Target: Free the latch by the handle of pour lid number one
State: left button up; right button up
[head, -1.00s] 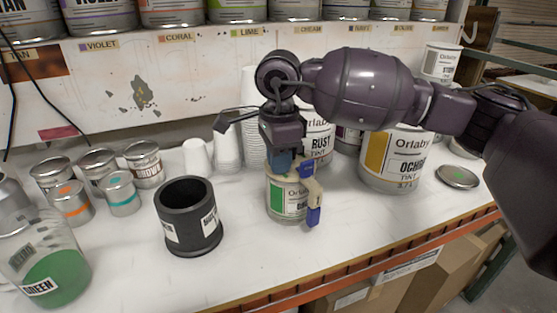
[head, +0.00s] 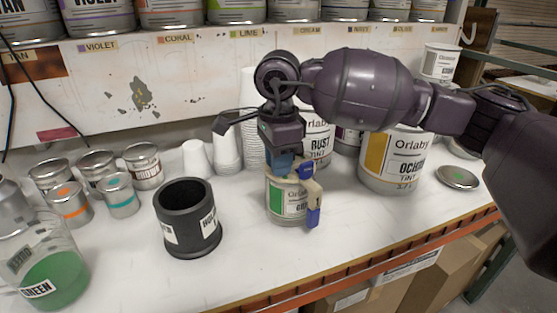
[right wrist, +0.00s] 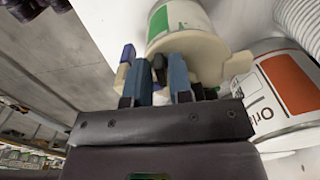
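A small metal can with a white and green label (head: 287,198) stands upright near the middle of the table in the head view. A cream pour lid (head: 312,188) with blue parts sits on its top; it also shows in the right wrist view (right wrist: 208,57). My right gripper (head: 284,168) reaches down over the lid from above. In the right wrist view its two blue-grey fingers (right wrist: 163,74) stand at the lid's edge with a small dark piece between them. I cannot tell whether they press on it. My left gripper is out of view.
A black open holder (head: 190,220) stands left of the can, and a jug of green liquid (head: 50,268) at the far left. Large cans, including an ochre one (head: 377,155), stand behind and right. The table's front edge is close to the can.

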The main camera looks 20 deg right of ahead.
notch_tip(320, 180, up, 11)
jog(key=shift+p, duration=0.45)
jog(key=shift+s+f, duration=0.1)
jog(key=shift+f, duration=0.05)
dwell(0.3)
